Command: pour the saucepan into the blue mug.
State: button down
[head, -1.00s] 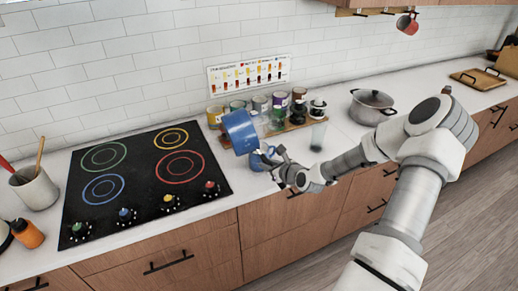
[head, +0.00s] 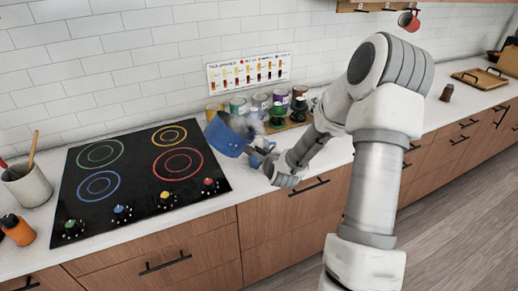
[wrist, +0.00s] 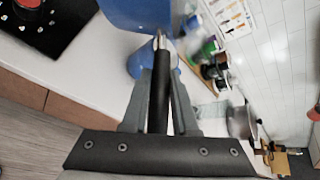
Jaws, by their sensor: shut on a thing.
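The blue saucepan (head: 226,139) is held tilted above the counter, just right of the cooktop. It also shows at the top of the wrist view (wrist: 140,12). My gripper (head: 266,165) is shut on its dark handle (wrist: 158,105), which runs between the fingers in the wrist view. The blue mug (wrist: 143,62) stands on the counter beneath and behind the handle in that view. In the head view the mug (head: 257,157) is partly hidden by the saucepan and my gripper. What is inside the pan and mug cannot be told.
A black cooktop (head: 140,180) lies to the left. Several jars (head: 260,103) stand in a row against the tiled wall behind the pan. A steel pot (wrist: 240,122) stands farther along the counter. A utensil crock (head: 30,185) is at far left.

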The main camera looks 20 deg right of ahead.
jog(key=shift+w+a+f+n+h+b, duration=0.1)
jog(key=shift+a+f+n+h+b, duration=0.25)
jog(key=shift+b, duration=0.45)
jog(key=a+n+t+h+b, duration=0.1)
jog(key=a+n+h+b, duration=0.3)
jog(key=b, duration=0.5)
jog(key=shift+a+r+b, duration=0.35)
jog(key=shift+a, duration=0.65)
